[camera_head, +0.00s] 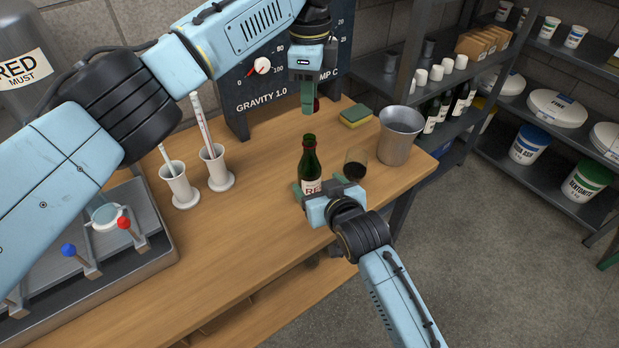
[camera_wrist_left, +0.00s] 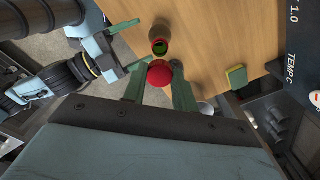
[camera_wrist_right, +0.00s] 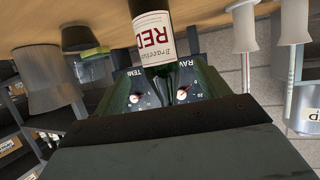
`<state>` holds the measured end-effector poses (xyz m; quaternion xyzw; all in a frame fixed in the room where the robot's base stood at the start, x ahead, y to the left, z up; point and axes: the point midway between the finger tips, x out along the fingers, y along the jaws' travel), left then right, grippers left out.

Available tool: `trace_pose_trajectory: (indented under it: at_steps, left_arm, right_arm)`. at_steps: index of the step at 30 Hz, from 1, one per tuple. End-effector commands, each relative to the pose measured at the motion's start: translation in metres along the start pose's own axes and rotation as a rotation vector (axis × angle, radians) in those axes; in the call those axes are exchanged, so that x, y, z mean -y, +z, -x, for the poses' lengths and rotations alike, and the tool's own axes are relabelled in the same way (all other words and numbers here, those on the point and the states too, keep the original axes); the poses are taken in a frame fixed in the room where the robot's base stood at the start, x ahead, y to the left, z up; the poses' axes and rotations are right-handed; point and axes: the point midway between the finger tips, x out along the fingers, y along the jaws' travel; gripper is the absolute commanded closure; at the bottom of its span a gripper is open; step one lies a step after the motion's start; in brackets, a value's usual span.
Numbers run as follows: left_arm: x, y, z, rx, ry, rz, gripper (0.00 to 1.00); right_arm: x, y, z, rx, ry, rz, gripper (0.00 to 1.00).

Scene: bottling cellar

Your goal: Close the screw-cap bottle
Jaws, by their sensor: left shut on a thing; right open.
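The green screw-cap bottle (camera_head: 309,166) stands upright and uncapped on the wooden bench, its label reading RED. My left gripper (camera_head: 309,106) is shut on the red cap (camera_head: 317,104) and holds it in the air above the bottle. In the left wrist view the cap (camera_wrist_left: 160,74) sits between the fingertips, with the bottle's open mouth (camera_wrist_left: 160,46) just beyond it. My right gripper (camera_head: 326,188) is open low at the bottle, its fingers pointing at the label. In the right wrist view the bottle (camera_wrist_right: 151,30) shows between the fingertips; contact cannot be told.
A glass of dark wine (camera_head: 355,164) stands close right of the bottle. A metal bucket (camera_head: 399,135) and a sponge (camera_head: 355,116) are behind it. Two white holders (camera_head: 180,185) with upright instruments stand left, before the gauge board (camera_head: 262,95).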

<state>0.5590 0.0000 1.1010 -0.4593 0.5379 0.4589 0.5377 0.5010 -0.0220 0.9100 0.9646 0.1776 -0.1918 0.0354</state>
Motion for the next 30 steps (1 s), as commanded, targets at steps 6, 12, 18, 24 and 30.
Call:
trace_pose_trajectory:
  at_steps: [6, 12, 18, 24, 30]
  left_arm:
    - [0.0, 0.0, 0.0, 0.0, 0.0, 0.0, 0.93]
    - [0.0, 0.0, 0.0, 0.0, 0.0, 0.0, 0.93]
    - [0.0, 0.0, 0.0, 0.0, 0.0, 0.0, 0.93]
    - [0.0, 0.0, 0.0, 0.0, 0.0, 0.0, 0.93]
    - [0.0, 0.0, 0.0, 0.0, 0.0, 0.0, 0.93]
  right_arm:
    - [0.0, 0.0, -0.035, 0.001, 0.001, 0.001, 0.26]
    - [0.0, 0.0, -0.061, 0.001, 0.001, 0.0, 0.26]
    - [0.0, 0.0, -0.078, 0.0, 0.0, -0.001, 0.26]
    - [0.0, 0.0, -0.083, 0.0, 0.0, 0.0, 0.26]
    - [0.0, 0.0, -0.084, 0.0, 0.0, 0.0, 0.26]
